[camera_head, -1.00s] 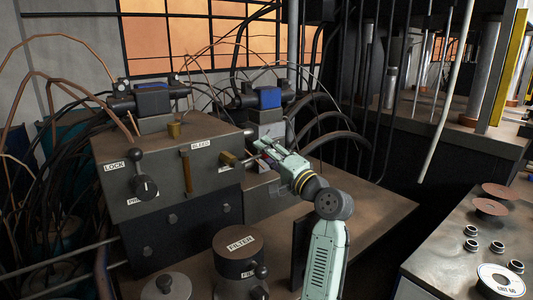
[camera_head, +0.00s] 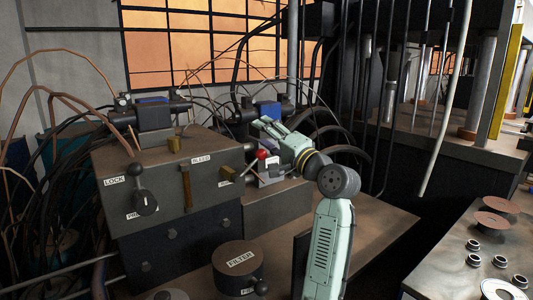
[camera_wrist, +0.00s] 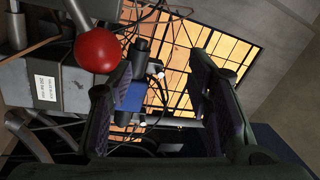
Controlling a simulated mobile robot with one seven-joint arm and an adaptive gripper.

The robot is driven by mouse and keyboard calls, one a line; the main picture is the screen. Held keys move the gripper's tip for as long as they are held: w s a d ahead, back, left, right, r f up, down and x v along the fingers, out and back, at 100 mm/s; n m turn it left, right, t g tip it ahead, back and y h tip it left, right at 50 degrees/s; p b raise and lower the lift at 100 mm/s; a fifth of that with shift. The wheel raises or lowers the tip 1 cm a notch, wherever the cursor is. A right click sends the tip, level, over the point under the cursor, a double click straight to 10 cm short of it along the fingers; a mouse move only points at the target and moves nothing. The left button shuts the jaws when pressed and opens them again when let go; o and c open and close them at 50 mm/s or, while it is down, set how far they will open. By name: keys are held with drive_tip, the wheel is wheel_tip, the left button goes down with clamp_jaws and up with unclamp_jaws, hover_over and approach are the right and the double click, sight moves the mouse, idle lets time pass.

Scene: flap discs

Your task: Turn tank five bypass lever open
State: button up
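A lever with a red ball knob (camera_head: 262,154) stands at the right end of the grey valve block (camera_head: 170,165). In the wrist view the red knob (camera_wrist: 97,50) is large and close at the upper left. It lies outside my left finger, not between the fingers. My gripper (camera_head: 266,127) is beside and slightly above the knob in the head view. In the wrist view my gripper (camera_wrist: 165,95) has its fingers wide apart with nothing held between them. A small white label (camera_wrist: 45,92) sits below the knob; I cannot read it, nor find a tank five marking.
The block also carries a LOCK lever (camera_head: 137,185) with a black knob and a brass BLEED handle (camera_head: 186,188). A dark FILTER cylinder (camera_head: 240,266) stands in front. Cables and a blue-topped valve (camera_head: 269,110) crowd behind. A bench with discs (camera_head: 490,223) is at the right.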

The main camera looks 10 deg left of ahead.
sight(251, 165)
drive_tip(key=shift+r, duration=0.55)
